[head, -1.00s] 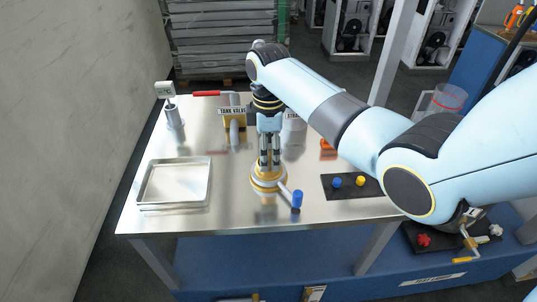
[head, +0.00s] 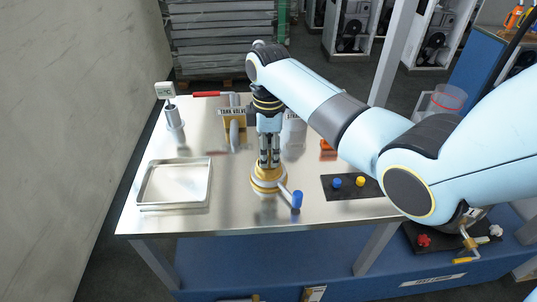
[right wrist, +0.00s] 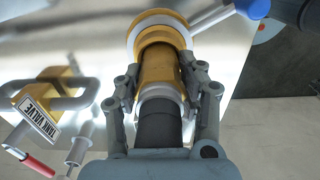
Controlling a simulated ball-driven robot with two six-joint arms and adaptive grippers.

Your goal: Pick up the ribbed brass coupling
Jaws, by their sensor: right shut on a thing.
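The brass coupling (right wrist: 160,68) is a brass-coloured cylinder with a pale ring at its near end, seen in the right wrist view. Its ribs cannot be made out. It stands in a round yellow holder (right wrist: 158,22) that has a side lever with a blue knob. In the head view the holder (head: 266,183) is near the table's front middle. My right gripper (head: 269,160) points straight down over it. Its fingers are shut on the coupling from both sides, and they hide most of it in the head view. My left gripper is not in view.
An empty metal tray (head: 175,203) lies on the left of the steel table (head: 228,215). A yellow "TANK VALVE" fixture (head: 235,132) stands behind, near a red lever (head: 207,94). A black panel (head: 350,193) with blue and yellow knobs is at right. Bare table separates tray and holder.

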